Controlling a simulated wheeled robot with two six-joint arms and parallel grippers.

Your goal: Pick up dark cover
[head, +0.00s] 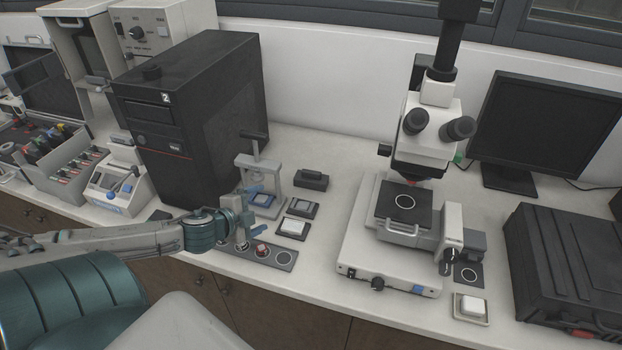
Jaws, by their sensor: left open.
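A small dark block with a raised top (311,180), which looks like the dark cover, lies on the white bench right of the small grey mounting press (258,172). My left gripper (243,214) is open, in front of the press and to the left of the dark cover, apart from it. The gripper partly hides the press's front left side. No object shows clearly between its fingers. My right gripper is not in view.
A grey strip (285,259) holds a red-topped piece (262,249). A black computer tower (190,120) stands left, a microscope (385,250) right.

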